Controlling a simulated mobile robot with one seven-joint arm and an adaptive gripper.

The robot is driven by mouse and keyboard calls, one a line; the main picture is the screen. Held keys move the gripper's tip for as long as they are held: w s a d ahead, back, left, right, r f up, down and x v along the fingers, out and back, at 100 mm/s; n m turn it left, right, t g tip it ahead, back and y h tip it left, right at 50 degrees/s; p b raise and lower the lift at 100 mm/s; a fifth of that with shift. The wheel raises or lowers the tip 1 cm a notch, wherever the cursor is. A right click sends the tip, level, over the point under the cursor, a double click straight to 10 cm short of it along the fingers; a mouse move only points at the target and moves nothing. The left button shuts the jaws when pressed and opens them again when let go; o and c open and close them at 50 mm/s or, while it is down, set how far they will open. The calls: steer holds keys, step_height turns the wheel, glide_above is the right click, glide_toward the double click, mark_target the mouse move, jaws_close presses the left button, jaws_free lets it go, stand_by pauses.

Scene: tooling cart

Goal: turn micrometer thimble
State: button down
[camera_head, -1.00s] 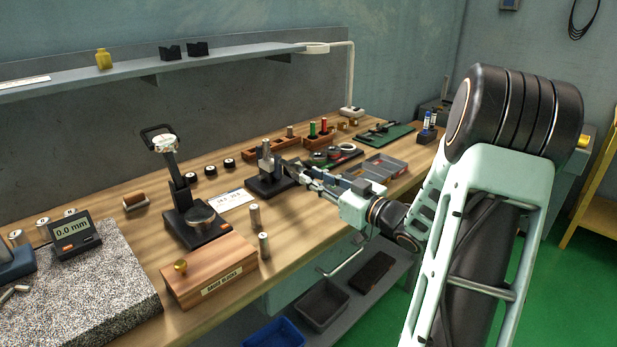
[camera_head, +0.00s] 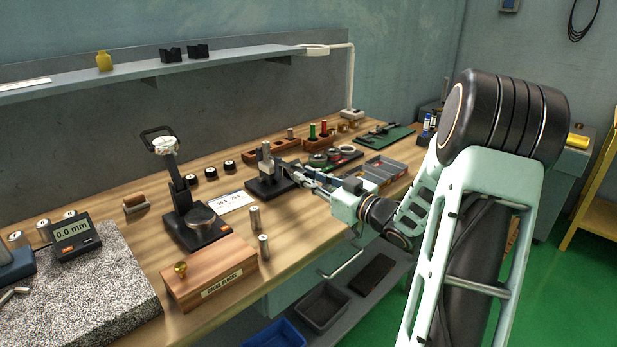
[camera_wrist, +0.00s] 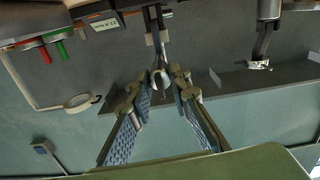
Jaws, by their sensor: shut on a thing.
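The micrometer is held upright in a stand (camera_head: 265,153) with a dark base (camera_head: 268,188) near the middle of the bench. My gripper (camera_head: 296,176) reaches it from the right. In the wrist view, my gripper's (camera_wrist: 162,84) two fingers close in on the silvery micrometer thimble (camera_wrist: 160,77) from either side, and it is shut on it. The fingertips hide part of the thimble, so its scale cannot be read. A card (camera_head: 232,201) with dark writing lies left of the stand.
Small steel cylinders (camera_head: 255,217) stand near the front edge. A shelf runs along the wall.

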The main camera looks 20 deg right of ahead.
steer(key=m+p, duration=0.1)
steer(key=p, duration=0.1)
steer(key=m+p, duration=0.2)
steer(key=shift+r+m+p, duration=0.2)
steer(key=shift+m+p, duration=0.1)
steer(key=shift+p, duration=0.1)
steer(key=m+p, duration=0.4)
steer(key=shift+m, duration=0.3)
steer(key=m+p, duration=0.4)
steer(key=shift+f, duration=0.1)
steer(key=shift+f+m+p, duration=0.2)
steer(key=shift+m+p, duration=1.05)
steer(key=shift+m, duration=0.85)
steer(key=c, duration=2.2)
jaws_free()
